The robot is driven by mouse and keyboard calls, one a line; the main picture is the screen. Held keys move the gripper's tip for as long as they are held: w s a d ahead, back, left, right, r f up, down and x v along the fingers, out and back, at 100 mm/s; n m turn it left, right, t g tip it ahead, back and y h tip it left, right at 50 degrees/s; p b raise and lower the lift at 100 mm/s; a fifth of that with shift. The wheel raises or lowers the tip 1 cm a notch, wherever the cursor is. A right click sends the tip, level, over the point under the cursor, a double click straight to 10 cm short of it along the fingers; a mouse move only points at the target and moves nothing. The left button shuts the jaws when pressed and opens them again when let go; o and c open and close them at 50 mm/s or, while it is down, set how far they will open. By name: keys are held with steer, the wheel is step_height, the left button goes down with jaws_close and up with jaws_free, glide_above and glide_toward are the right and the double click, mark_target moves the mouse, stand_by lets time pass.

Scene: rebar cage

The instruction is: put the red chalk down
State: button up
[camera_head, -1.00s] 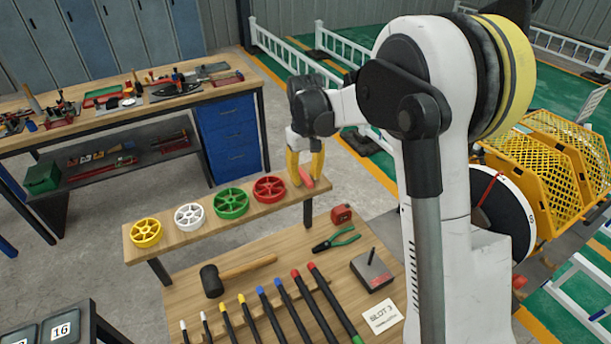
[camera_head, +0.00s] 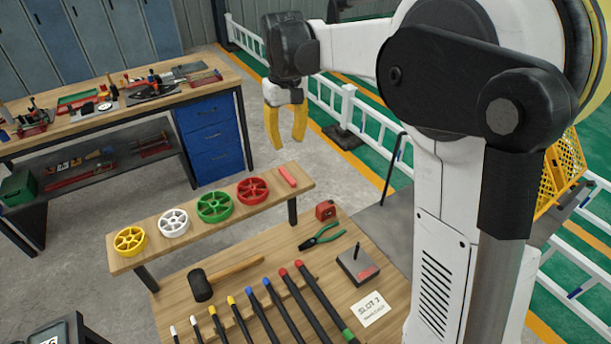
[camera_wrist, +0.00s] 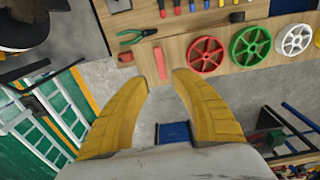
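The red chalk (camera_head: 287,177) lies on the right end of the raised wooden shelf (camera_head: 150,259), just right of the red wheel. It also shows in the wrist view (camera_wrist: 160,63), lying on the shelf beyond my fingertips. My gripper (camera_head: 288,146) has yellow fingers, spread apart with nothing between them. It is above and behind the shelf, clear of the chalk. In the wrist view the open fingers (camera_wrist: 160,80) show a gap over the floor.
Yellow, white, green and red (camera_head: 252,190) wheels stand in a row on the shelf. The lower table holds a hammer (camera_head: 201,285), green pliers (camera_head: 322,236), a red tape measure (camera_head: 326,210) and several rods. A workbench (camera_head: 60,125) stands behind at left.

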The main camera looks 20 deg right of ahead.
steer(key=s+r+m+t, duration=0.1)
steer(key=s+r+t, duration=0.25)
steer(key=s, duration=1.05)
steer(key=s+f+m+t, duration=0.1)
steer(key=s+f+t, duration=0.2)
steer(key=s, duration=0.8)
steer(key=shift+s+f, duration=0.15)
steer(key=shift+f, duration=0.65)
